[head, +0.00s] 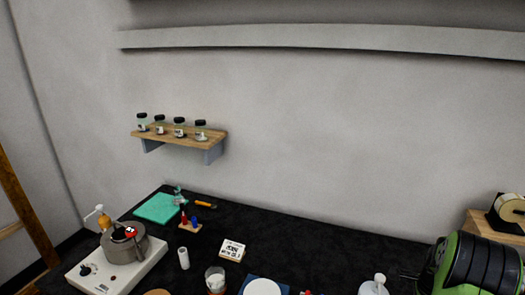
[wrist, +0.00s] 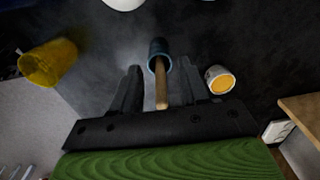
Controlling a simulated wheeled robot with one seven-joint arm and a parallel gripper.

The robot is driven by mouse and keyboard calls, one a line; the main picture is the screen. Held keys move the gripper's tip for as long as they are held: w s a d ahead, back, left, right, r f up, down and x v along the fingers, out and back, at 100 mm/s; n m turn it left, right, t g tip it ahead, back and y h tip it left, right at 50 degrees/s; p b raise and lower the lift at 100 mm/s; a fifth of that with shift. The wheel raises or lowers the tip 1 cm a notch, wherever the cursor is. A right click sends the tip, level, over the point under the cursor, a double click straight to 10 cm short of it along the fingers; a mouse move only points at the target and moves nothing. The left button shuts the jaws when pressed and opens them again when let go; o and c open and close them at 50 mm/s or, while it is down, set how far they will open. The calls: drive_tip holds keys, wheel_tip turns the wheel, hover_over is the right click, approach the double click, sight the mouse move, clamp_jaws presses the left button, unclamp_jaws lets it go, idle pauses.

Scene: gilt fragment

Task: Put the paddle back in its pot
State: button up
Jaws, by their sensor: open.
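In the wrist view, a wooden handle (wrist: 162,88), which looks like the paddle, runs out of a dark blue cylinder (wrist: 158,48). I cannot tell whether the cylinder is a pot around the paddle or part of the same tool. My gripper (wrist: 158,82) is open, with one dark finger on each side of the handle and a gap to both. Whether the fingers are level with the handle in depth is unclear. In the head view, a grey metal pot (head: 124,247) stands on a white hot plate (head: 112,270). I cannot make out the paddle in the head view.
In the wrist view, a yellow cup (wrist: 48,62) is at left and a small white cup with orange contents (wrist: 219,80) is close right of my fingers. In the head view, a glass jar (head: 215,280) and white cylinder (head: 183,258) stand on the black worktop (head: 300,252).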

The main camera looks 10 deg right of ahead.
drive_tip(key=w+a+r+n, duration=0.1)
drive_tip(key=a+r+n, duration=0.1)
drive_tip(key=a+r, duration=0.1)
drive_tip(key=w+a+r+n, duration=0.1)
drive_tip(key=a+r+n, duration=0.1)
drive_tip(key=a+r, duration=0.1)
drive_tip(key=w+a+r+n+t, duration=0.1)
drive_tip(key=a+r, duration=0.2)
drive_tip(key=r, duration=0.2)
drive_tip(key=shift+a+r+n+h, duration=0.1)
drive_tip(key=shift+a+n+h, duration=0.15)
drive_tip(key=shift+n+h, duration=0.15)
drive_tip(key=s+a+r+n+t, duration=0.25)
drive_tip(key=a+r+n, duration=0.45)
drive_tip(key=a, duration=0.4)
drive_tip(key=s+a+r+n+t, duration=0.1)
drive_tip(key=s+a+r+n, duration=0.1)
drive_tip(key=s+a+n, duration=0.3)
drive_tip(key=s+a+r+n+t+y, duration=0.1)
drive_tip(key=s+a+r+n, duration=0.1)
drive_tip(key=s+a+n, duration=0.4)
drive_tip(key=s+a, duration=0.1)
drive_tip(key=s, duration=0.2)
drive_tip(key=shift+a+r+n, duration=0.3)
drive_tip(key=shift+s, duration=0.1)
